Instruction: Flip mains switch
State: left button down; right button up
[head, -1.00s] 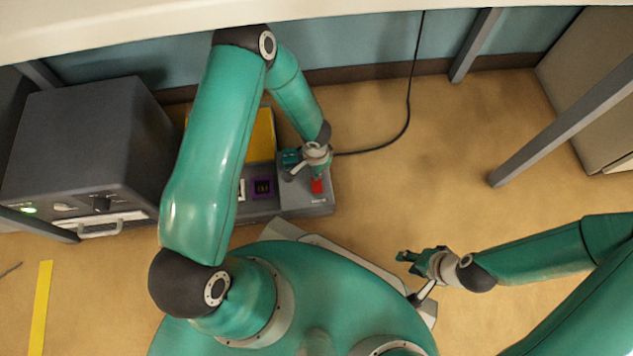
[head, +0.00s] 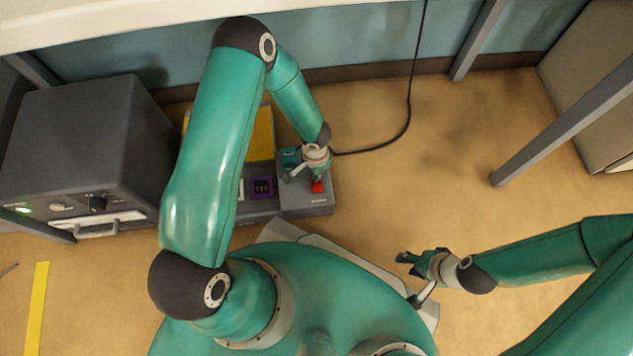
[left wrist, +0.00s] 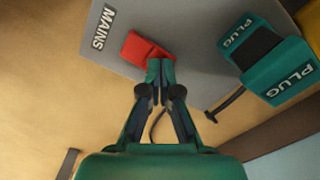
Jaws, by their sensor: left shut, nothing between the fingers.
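The red mains switch (head: 317,187) sits on the grey panel marked MAINS (head: 312,205), at the right end of a low unit on the floor. It also shows in the left wrist view (left wrist: 142,48). My left gripper (head: 316,177) is shut and empty, pointing down at the switch. In the left wrist view its fingertips (left wrist: 160,66) are at the switch's edge and seem to touch it; they hide part of it. One end of the switch looks raised. My right gripper (head: 404,259) hangs over the floor at the right, away from the panel; its finger opening is unclear.
A teal plug (head: 290,157) marked PLUG stands on the panel beside my left gripper; a black cable (head: 405,120) runs behind. A purple-framed socket (head: 262,187) lies left. A grey box (head: 88,150) stands further left. Metal legs (head: 560,120) rise at the right.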

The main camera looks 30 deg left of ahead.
pick_arm(q)
jog(key=shift+f, duration=0.3)
jog(key=shift+r+p, duration=1.8)
jog(key=shift+r, duration=1.75)
